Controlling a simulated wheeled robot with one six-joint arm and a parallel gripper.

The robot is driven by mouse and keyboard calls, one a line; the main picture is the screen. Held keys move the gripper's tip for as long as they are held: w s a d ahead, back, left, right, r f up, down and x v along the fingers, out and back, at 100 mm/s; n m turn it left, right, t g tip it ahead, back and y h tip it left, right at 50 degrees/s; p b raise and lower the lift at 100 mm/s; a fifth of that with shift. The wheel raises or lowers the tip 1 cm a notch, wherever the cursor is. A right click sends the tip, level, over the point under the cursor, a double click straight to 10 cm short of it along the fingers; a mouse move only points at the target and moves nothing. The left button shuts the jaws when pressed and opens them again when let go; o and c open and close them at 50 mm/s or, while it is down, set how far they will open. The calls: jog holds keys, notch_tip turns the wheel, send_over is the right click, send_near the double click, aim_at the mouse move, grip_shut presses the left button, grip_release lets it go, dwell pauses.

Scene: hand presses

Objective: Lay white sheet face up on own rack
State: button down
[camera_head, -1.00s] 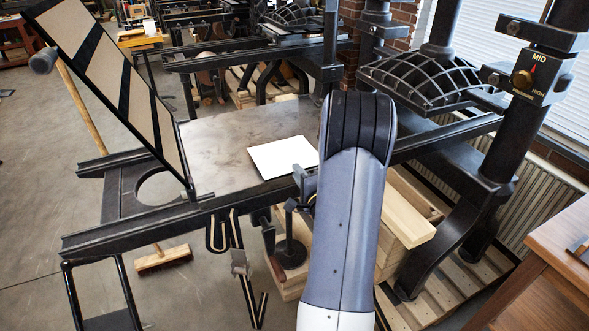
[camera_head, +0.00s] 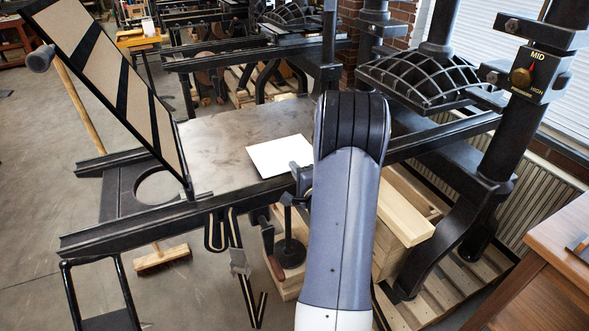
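The white sheet (camera_head: 279,156) lies flat on the grey metal bed (camera_head: 222,140) of the hand press, near the front rail. Its right edge is close to my arm, which may cover part of it. My gripper (camera_head: 303,178) is mostly hidden behind my own forearm; only a small dark part shows at the forearm's left edge, just below and right of the sheet. Whether its fingers are open or touch anything cannot be seen. I cannot make out a rack for the sheet in this view.
The hinged frame (camera_head: 118,85) with tan panels stands tilted up at left. The front rail (camera_head: 130,233) runs below the bed. The ribbed platen (camera_head: 430,77) and press column (camera_head: 518,125) stand at right. A wooden table (camera_head: 545,245) is at lower right. Open floor lies at left.

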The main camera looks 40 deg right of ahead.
jog(key=shift+r+p, duration=1)
jog(key=shift+r, duration=0.6)
jog(key=shift+f, duration=0.1)
jog(key=s+a+r+p, duration=0.1)
jog(key=s+r, duration=0.2)
jog(key=s, duration=0.3)
jog(key=shift+s+a, duration=0.35)
jog(key=shift+s, duration=0.05)
jog(key=shift+d, duration=0.15)
